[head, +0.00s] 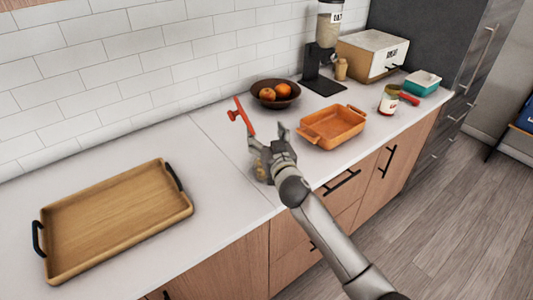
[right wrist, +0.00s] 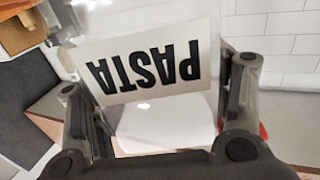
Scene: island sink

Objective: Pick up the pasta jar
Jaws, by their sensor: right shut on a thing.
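The pasta jar (right wrist: 150,65) fills the middle of the right wrist view. It looks clear, with a cream label reading PASTA upside down. The two fingers of my right gripper (right wrist: 160,110) stand on either side of it, shut on it. In the head view my right gripper (head: 270,143) is over the counter near its front edge, left of the orange dish. There the jar is not clearly made out; the hand and arm hide much of that spot. My left gripper is not in view.
A wooden tray (head: 60,268) lies on the counter (head: 225,190) at left. A red object (head: 241,115) is just behind the gripper. A fruit bowl (head: 274,103), an orange dish (head: 325,143), a dispenser (head: 328,25), a bread box (head: 362,60) and a labelled jar (head: 389,100) stand to the right.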

